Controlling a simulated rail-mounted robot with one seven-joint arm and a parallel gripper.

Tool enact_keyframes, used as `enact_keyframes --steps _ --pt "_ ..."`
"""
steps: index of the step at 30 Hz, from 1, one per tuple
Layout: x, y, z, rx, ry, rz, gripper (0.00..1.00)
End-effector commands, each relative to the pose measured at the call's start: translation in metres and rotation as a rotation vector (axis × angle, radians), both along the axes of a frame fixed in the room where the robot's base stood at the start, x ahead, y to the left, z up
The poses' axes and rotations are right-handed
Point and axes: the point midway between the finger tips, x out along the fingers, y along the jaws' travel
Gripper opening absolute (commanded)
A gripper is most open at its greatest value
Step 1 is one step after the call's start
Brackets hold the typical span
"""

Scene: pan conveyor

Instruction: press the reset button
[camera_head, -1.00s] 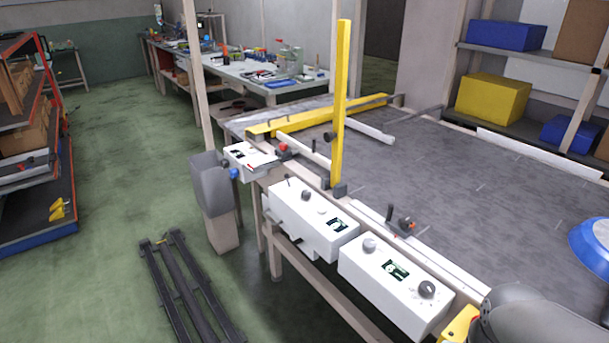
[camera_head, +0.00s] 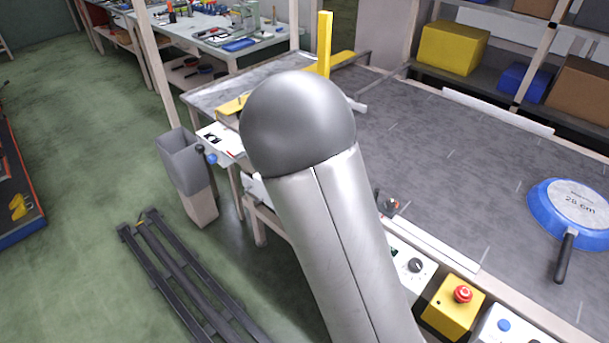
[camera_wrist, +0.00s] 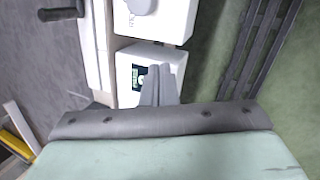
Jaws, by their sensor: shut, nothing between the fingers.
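No label reading "reset" is legible on any button. In the head view a blue button (camera_head: 504,325) sits on a white box at the lower right edge. Left of it, a red mushroom button (camera_head: 463,294) sits on a yellow box (camera_head: 446,311). My gripper (camera_wrist: 160,73) shows in the wrist view, shut and empty. Its fingers overlap a white control box (camera_wrist: 172,58) with a small dark green display (camera_wrist: 138,77); I cannot tell whether they touch it. In the head view my arm hides the gripper and much of the control box row.
A blue pan (camera_head: 543,205) lies on the grey table (camera_head: 440,140), its handle toward the front edge. A white box with a dark knob (camera_head: 415,265) is partly behind my arm. A grey bin (camera_head: 181,160) and dark floor rails (camera_head: 180,270) are at left.

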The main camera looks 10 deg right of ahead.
Motion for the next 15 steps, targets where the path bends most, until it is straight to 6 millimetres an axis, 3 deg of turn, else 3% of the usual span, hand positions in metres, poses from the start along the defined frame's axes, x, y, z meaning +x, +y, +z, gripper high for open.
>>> enact_keyframes --steps 1,6,10,15 --pt "0.018 0.002 0.014 -0.068 -0.003 0.084 0.00" --pt "0.074 0.010 0.033 -0.273 -0.026 0.353 0.00" --pt "0.105 0.021 0.048 -0.399 -0.038 0.513 0.00" --pt "0.124 0.033 0.057 -0.484 -0.046 0.623 0.00"
